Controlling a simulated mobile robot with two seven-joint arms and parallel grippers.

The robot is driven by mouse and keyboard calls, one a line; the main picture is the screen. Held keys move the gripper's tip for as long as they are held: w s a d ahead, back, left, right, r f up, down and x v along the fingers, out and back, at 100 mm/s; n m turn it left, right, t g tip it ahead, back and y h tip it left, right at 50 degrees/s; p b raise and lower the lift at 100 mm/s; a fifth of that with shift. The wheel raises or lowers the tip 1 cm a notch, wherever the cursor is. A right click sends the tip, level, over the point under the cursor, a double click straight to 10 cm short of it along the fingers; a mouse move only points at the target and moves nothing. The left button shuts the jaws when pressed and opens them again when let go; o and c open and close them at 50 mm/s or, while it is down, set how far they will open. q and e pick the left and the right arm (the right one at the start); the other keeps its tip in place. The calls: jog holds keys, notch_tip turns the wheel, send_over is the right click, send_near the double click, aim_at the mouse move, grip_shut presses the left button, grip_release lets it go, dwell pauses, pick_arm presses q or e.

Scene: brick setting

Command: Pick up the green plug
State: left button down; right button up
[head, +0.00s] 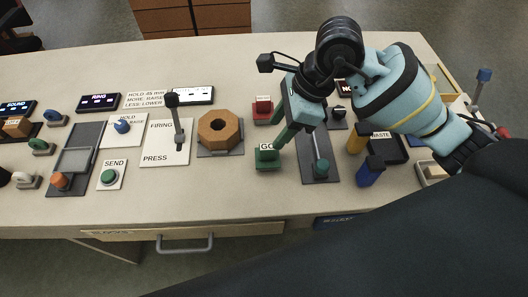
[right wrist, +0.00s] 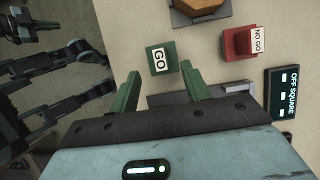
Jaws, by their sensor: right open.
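The green plug is a small green block with a white GO label (head: 267,155), standing on the table right of the middle in the head view. It also shows in the right wrist view (right wrist: 161,60), just beyond the fingertips and roughly in line with the gap between them. My right gripper (head: 294,138) reaches down from the upper right, close to the block's right side. Its two green fingers (right wrist: 158,84) are spread with nothing between them. I cannot tell exactly how high the fingertips are.
A red NO GO block (head: 262,110) stands behind the green one. A wooden octagonal ring (head: 219,131) on a grey plate is to the left. A lever on a dark plate (head: 320,175) and a blue block (head: 370,174) are to the right. Bare table lies in front.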

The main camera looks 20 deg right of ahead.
aim_at(268, 146)
jog(key=shift+x, duration=1.05)
jog(key=shift+f, duration=0.55)
jog(key=x, duration=0.4)
jog(key=shift+f, duration=0.15)
jog(key=shift+c, duration=0.7)
grip_shut()
